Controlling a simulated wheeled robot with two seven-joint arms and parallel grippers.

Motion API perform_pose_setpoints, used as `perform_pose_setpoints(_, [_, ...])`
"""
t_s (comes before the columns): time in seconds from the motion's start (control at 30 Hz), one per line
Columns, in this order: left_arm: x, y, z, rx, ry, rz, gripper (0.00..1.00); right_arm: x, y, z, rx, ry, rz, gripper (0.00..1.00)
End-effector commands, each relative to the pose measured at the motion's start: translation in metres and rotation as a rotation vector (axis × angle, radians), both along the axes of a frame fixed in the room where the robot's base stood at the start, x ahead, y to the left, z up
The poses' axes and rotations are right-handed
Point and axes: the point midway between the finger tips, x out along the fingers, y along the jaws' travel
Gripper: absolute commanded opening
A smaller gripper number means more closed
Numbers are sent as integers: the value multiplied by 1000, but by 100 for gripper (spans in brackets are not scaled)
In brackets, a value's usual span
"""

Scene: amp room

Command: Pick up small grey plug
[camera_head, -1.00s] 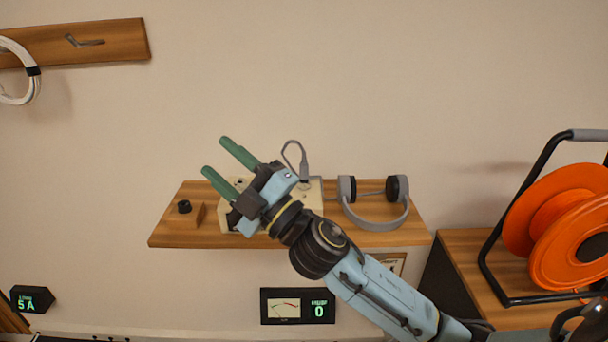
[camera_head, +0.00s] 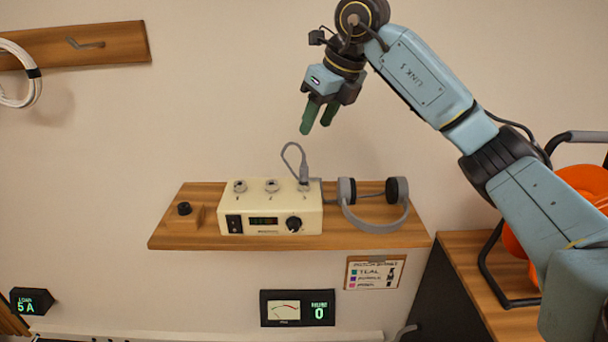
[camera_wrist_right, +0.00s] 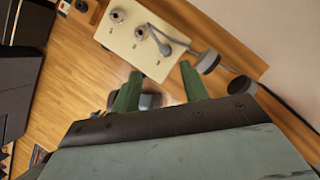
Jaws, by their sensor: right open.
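The small grey plug (camera_head: 304,175) stands upright in the right-hand jack on top of a cream amp box (camera_head: 264,216). Its grey cable loops up and to the left. In the right wrist view the plug (camera_wrist_right: 164,48) is seen from above on the box (camera_wrist_right: 136,42), beyond the fingertips. My right gripper (camera_head: 316,128) has green fingers pointing down, open and empty, above the plug and apart from it. In the right wrist view the fingers (camera_wrist_right: 160,76) are spread, with nothing between them. My left gripper is not in view.
Grey headphones (camera_head: 375,208) lie on the wooden shelf (camera_head: 180,238), right of the box. A small black knob-like piece (camera_head: 184,208) is at the shelf's left. An orange cable reel (camera_head: 580,190) stands at the right, partly behind my arm.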

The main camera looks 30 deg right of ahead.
Motion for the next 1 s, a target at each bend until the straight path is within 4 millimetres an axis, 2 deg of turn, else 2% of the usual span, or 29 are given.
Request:
perform_pose_setpoints(0.13, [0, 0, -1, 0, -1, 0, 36, 1, -9, -9, -29, 17, -28, 45])
perform_pose_setpoints(0.4, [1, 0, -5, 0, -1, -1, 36, 20, -3, -57, -26, 17, -26, 45])
perform_pose_setpoints(0.77, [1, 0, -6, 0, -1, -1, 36, 29, 0, -82, -26, 16, -24, 45])
perform_pose_setpoints(1.0, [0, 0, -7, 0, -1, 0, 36, 39, 6, -116, -25, 16, -24, 45])
